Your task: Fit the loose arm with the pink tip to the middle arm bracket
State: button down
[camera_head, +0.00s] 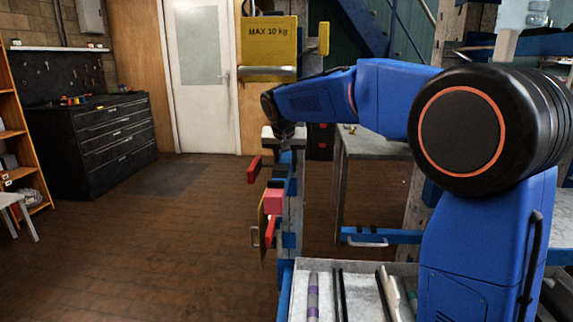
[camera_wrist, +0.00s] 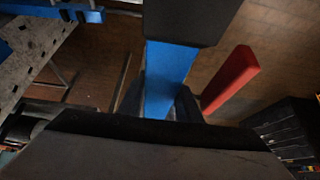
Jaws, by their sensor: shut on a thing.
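My gripper (camera_head: 285,140) points down beside the upper part of the upright mast (camera_head: 294,205). In the wrist view a blue bar (camera_wrist: 170,80) runs between dark gripper parts, and I take it as the loose arm that my gripper is shut on. A pinkish-red block (camera_head: 273,201) shows below the gripper, in front of the mast; I cannot tell whether it is the tip of the held arm. A red bar (camera_head: 254,169) sticks out left of the mast and also shows in the wrist view (camera_wrist: 231,79). The middle bracket is not clearly visible; whether the arm touches it is hidden.
A yellow box marked MAX 10 kg (camera_head: 269,45) is above and behind the gripper. A grey tray (camera_head: 300,290) with several rods is at the front. A workbench (camera_head: 372,146) stands right of the mast.

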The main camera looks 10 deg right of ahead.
notch_tip(320, 180, down, 7)
dwell(3.4)
jog(key=c, duration=1.2)
grip_release()
jog(key=shift+f, duration=0.1)
jog(key=v, duration=0.7)
jog(key=shift+s+a+r, duration=0.1)
jog(key=shift+r, duration=0.2)
